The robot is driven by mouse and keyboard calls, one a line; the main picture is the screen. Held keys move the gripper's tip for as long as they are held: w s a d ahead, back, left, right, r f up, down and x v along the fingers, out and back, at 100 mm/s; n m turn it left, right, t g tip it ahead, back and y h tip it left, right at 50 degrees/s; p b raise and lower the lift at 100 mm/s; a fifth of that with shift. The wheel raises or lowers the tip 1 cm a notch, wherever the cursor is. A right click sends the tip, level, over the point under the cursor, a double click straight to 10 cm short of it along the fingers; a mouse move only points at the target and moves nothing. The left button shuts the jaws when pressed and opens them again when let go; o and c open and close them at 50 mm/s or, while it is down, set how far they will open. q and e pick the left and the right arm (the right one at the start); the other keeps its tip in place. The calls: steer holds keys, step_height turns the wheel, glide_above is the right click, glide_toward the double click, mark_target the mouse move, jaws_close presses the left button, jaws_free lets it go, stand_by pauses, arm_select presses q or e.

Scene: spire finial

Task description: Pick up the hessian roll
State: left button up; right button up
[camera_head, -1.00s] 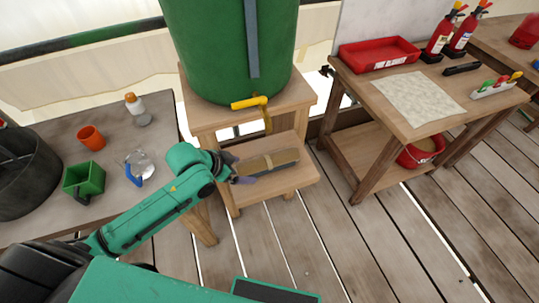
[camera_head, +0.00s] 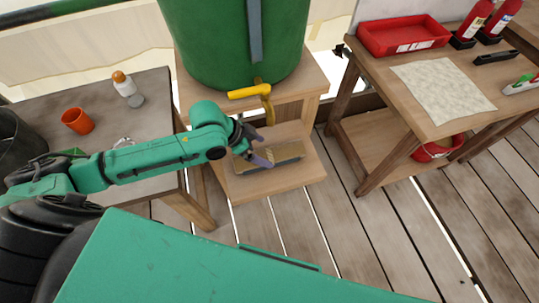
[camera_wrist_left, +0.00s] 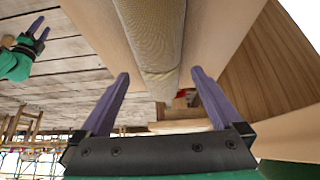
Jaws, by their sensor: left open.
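The hessian roll (camera_head: 286,154), a long tan woven bundle, lies on the low wooden step of the stand, below the yellow tap. My left gripper (camera_head: 262,148) is open at the roll's left end, with its purple fingers apart. In the left wrist view the roll (camera_wrist_left: 152,35) runs lengthwise away between the fingertips (camera_wrist_left: 160,75), with a gap visible on each side. I see no grip on it. My right gripper (camera_wrist_left: 38,32) shows small at the upper left of the wrist view, and its opening is unclear.
The green barrel (camera_head: 220,45) with its yellow tap (camera_head: 250,91) stands just above the roll. A side table (camera_head: 155,95) at left holds an orange cup (camera_head: 77,121) and a bottle (camera_head: 126,86). A workbench (camera_head: 385,115) stands at right, with a red bucket (camera_head: 432,151) beneath. Floor in front is open.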

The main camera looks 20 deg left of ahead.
mark_target(267, 153)
arm_select(q)
steer(key=x, duration=0.4)
steer(key=shift+f, duration=0.25)
steer(key=shift+r, duration=0.1)
jaws_close()
steer(key=shift+w, duration=0.1)
